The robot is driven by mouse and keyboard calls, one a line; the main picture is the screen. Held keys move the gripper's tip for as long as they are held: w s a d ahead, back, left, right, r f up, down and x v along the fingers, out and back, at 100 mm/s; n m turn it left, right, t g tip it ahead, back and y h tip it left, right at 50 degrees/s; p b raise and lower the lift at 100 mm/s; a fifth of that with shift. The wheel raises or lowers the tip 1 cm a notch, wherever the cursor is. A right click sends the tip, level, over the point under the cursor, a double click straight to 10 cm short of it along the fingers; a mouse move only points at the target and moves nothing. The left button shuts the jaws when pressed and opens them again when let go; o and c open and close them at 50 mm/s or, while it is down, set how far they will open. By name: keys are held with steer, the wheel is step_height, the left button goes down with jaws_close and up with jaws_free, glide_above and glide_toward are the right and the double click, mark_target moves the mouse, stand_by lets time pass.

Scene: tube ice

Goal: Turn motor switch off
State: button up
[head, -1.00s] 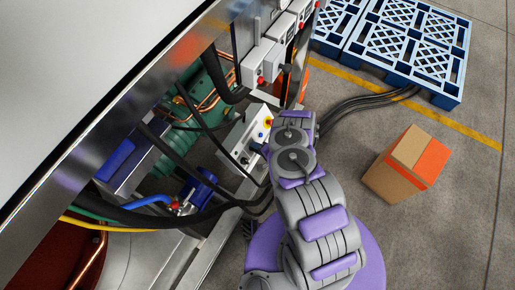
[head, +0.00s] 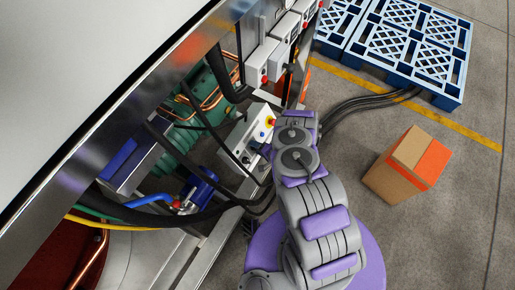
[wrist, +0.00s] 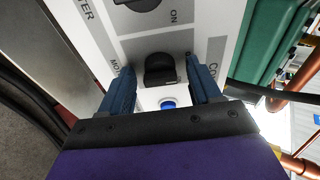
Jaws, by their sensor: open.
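The control box (head: 238,139) is white and sits low on the machine, with a red and yellow button at its top in the head view. In the wrist view its white panel (wrist: 100,22) fills the upper middle. A black rotary knob (wrist: 160,70) lies between the two blue fingers of my gripper (wrist: 159,72); a partly covered label starting "MO" is beside it. The fingers are open, one on each side of the knob; I cannot tell whether they touch it. In the head view my wrist hides most of the gripper.
Another black switch (wrist: 138,3) marked "ON" is above the knob, and a blue button (wrist: 168,103) is below it. Black hoses (head: 193,218) and copper pipes (wrist: 290,95) run close by. A cardboard box (head: 405,165) and blue pallets (head: 400,45) stand on the floor at right.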

steer(key=shift+d, duration=0.15)
steer(key=shift+s+d+r, duration=0.1)
steer(key=shift+d+r, duration=0.1)
steer(key=p+v, duration=0.5)
steer(key=v, duration=1.1)
steer(key=shift+s+p, duration=0.35)
steer(key=shift+d, duration=0.15)
